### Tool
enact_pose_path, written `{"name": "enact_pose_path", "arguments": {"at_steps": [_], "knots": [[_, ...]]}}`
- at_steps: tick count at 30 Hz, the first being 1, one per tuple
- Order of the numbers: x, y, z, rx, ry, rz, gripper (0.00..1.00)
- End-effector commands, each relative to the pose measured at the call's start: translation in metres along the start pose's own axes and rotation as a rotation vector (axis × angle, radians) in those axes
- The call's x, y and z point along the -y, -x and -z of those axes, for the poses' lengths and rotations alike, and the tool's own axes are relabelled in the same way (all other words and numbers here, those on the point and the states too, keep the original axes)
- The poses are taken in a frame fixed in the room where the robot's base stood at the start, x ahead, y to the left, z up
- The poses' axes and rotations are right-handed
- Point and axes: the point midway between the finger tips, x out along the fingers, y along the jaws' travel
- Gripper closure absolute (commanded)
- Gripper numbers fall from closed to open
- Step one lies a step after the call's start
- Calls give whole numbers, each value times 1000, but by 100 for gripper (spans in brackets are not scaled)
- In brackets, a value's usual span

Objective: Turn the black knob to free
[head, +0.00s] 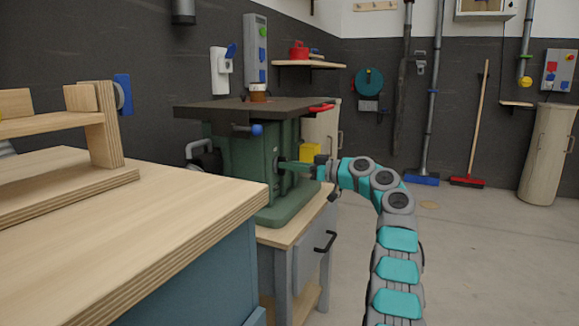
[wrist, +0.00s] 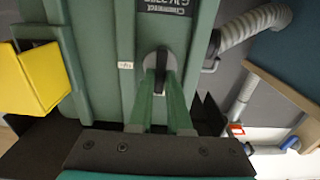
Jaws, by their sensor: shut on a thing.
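The black knob (wrist: 161,62) is on the front of the green machine (wrist: 105,40), over a pale grey round plate, in the wrist view. It looks long and narrow and stands roughly upright in that picture. My gripper (wrist: 160,84) reaches it with two green fingers, one on each side, and is shut on it. In the head view my gripper (head: 284,164) meets the side of the green machine (head: 255,150), and the knob is too small and covered to make out.
A wooden workbench (head: 150,235) fills the left foreground. Open floor (head: 480,250) lies to the right.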

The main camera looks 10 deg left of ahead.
Motion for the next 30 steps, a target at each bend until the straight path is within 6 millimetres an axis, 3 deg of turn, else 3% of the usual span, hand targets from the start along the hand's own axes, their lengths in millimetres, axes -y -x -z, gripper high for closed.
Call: {"name": "enact_pose_path", "arguments": {"at_steps": [14,30], "knots": [[0,0,1,0,-118,1,100],[-3,0,4,0,-604,-1,100]]}}
